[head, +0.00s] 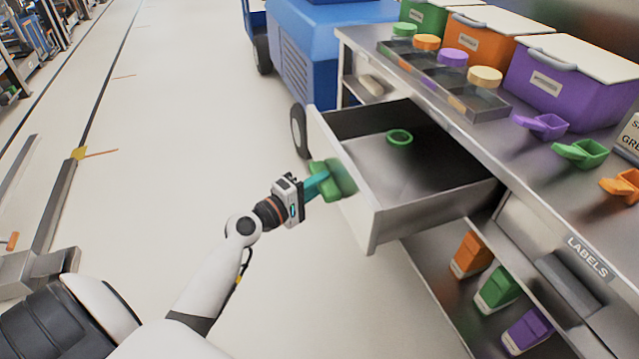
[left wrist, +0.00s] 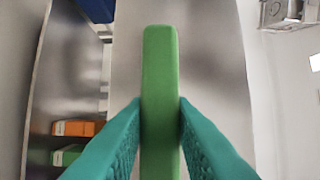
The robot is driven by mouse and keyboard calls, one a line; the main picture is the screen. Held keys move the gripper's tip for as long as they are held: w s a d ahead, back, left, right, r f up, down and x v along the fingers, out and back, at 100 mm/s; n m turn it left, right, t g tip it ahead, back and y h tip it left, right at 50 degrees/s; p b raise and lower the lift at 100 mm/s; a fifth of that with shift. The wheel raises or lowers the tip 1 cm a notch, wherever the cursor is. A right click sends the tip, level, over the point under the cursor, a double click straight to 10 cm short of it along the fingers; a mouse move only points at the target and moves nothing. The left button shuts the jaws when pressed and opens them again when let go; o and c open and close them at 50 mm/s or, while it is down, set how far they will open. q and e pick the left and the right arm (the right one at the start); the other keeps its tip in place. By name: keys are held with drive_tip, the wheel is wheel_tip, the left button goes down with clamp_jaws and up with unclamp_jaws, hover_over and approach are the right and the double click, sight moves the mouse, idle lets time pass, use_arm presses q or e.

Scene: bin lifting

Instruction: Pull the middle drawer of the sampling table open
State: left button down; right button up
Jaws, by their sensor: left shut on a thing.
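The drawer (head: 377,229) of the sampling table (head: 455,117) stands pulled out, its inside open to view. A green ring-shaped thing (head: 399,137) lies on its floor toward the back. My left gripper (head: 318,182) is at the drawer's front, with its teal fingers on a green handle (head: 340,178). In the left wrist view the fingers press both sides of the green handle (left wrist: 160,95), in front of the grey drawer front (left wrist: 215,60). My right gripper is in neither view.
Colored bins (head: 568,80), a divided tray with lids (head: 480,105) and scoops (head: 581,152) stand on the tabletop. Orange, green and purple items (head: 497,289) sit on a lower shelf. A blue machine (head: 315,45) stands behind the drawer.

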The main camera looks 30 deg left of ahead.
use_arm(q)
drive_tip(key=c, duration=1.2)
unclamp_jaws()
drive_tip(key=shift+c, duration=0.2)
drive_tip(key=shift+s, duration=0.1)
drive_tip(key=b+v, duration=0.2)
drive_tip(key=v, duration=0.9)
drive_tip(key=shift+s+a, duration=0.2)
drive_tip(key=shift+s, duration=0.2)
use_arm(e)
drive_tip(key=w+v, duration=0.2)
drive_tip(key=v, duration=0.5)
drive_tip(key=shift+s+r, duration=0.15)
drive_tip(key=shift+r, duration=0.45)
use_arm(q)
drive_tip(key=shift+f, duration=0.1)
